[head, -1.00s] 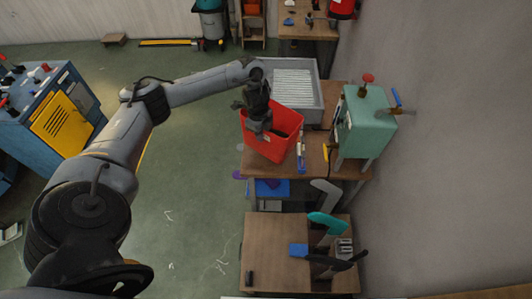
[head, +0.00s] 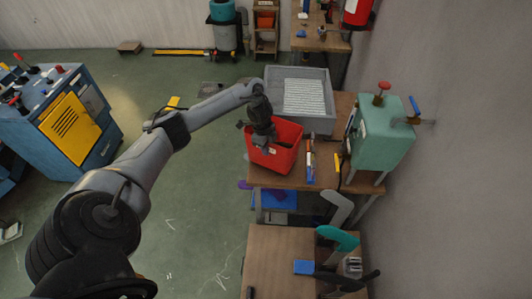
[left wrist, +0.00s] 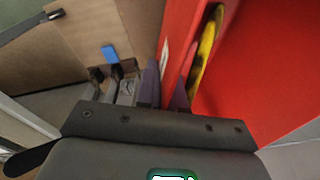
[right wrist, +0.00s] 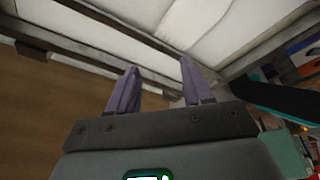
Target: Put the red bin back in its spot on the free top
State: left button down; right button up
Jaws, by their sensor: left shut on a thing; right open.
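The red bin (head: 284,158) is at the left front of the bench top (head: 358,185) that bears the grey tray. Whether it touches the top or hangs just above it, I cannot tell. My left gripper (head: 262,141) is shut on the bin's wall from above. In the left wrist view the red bin (left wrist: 262,65) fills the right side, with the left fingers (left wrist: 167,88) across its wall and a yellow thing inside. My right gripper (right wrist: 157,85) is open and empty in the right wrist view, facing pale panels. It is not visible in the head view.
The grey tray (head: 327,112) stands behind the bin. A blue-handled tool (head: 310,162) lies close to the bin's right, and a green machine (head: 385,137) stands farther right. A nearer table (head: 270,262) holds sock forms. Green floor lies open to the left.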

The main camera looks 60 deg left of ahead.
pick_arm(q)
jog(key=shift+f, duration=0.95)
jog(key=c, duration=1.3)
grip_release()
jog(key=shift+o, duration=0.2)
notch_tip(320, 180, up, 12)
jog(key=s+p, duration=0.1)
jog(key=p, duration=0.4)
jog(key=shift+a, duration=0.3)
pick_arm(e)
notch_tip(320, 180, up, 5)
jog(key=shift+r, duration=0.1)
pick_arm(q)
jog(key=shift+s, duration=0.1)
